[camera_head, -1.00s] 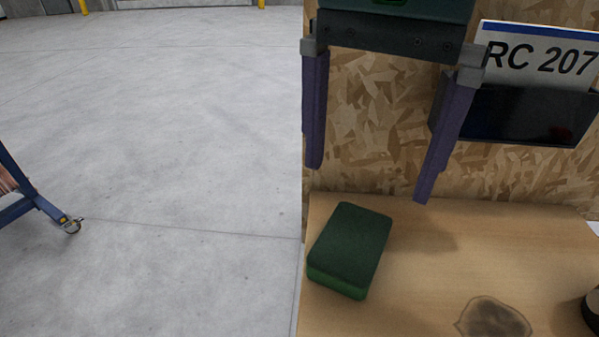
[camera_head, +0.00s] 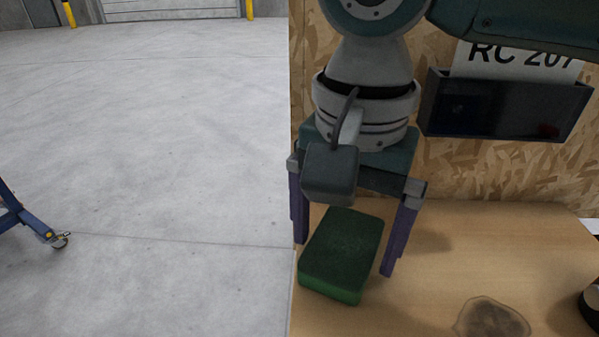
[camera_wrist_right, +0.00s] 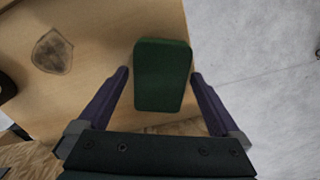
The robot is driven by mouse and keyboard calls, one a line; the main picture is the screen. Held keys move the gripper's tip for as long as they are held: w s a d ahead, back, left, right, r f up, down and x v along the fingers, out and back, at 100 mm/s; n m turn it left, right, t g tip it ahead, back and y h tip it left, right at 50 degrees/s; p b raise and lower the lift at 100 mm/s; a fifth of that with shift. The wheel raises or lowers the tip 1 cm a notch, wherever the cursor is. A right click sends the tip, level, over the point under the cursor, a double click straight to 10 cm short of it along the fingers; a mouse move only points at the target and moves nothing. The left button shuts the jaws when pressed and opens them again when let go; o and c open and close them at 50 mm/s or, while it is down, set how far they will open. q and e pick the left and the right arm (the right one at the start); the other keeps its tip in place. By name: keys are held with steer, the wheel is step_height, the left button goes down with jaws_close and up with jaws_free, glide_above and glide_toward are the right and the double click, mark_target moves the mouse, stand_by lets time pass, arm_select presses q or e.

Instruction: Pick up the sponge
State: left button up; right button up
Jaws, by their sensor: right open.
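The sponge (camera_head: 342,252) is a dark green block with a brighter green lower side. It lies on the wooden table near its left edge. My right gripper (camera_head: 343,260) is open, with its two purple fingers pointing down on either side of the sponge in the head view. In the right wrist view the sponge (camera_wrist_right: 162,75) sits between the open fingers of the right gripper (camera_wrist_right: 161,73), with a gap on each side. Nothing is held. My left gripper is not in view.
The wooden table (camera_head: 430,290) has a dark stain (camera_head: 492,318). A chipboard wall (camera_head: 500,178) stands behind it, with a black holder (camera_head: 505,105) and a sign (camera_head: 520,60). A dark object (camera_head: 592,310) is at the right edge. Grey floor (camera_head: 150,200) lies to the left.

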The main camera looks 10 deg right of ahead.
steer(key=c, duration=1.3)
steer(key=shift+r+p, duration=2.65)
steer(key=shift+r, duration=11.4)
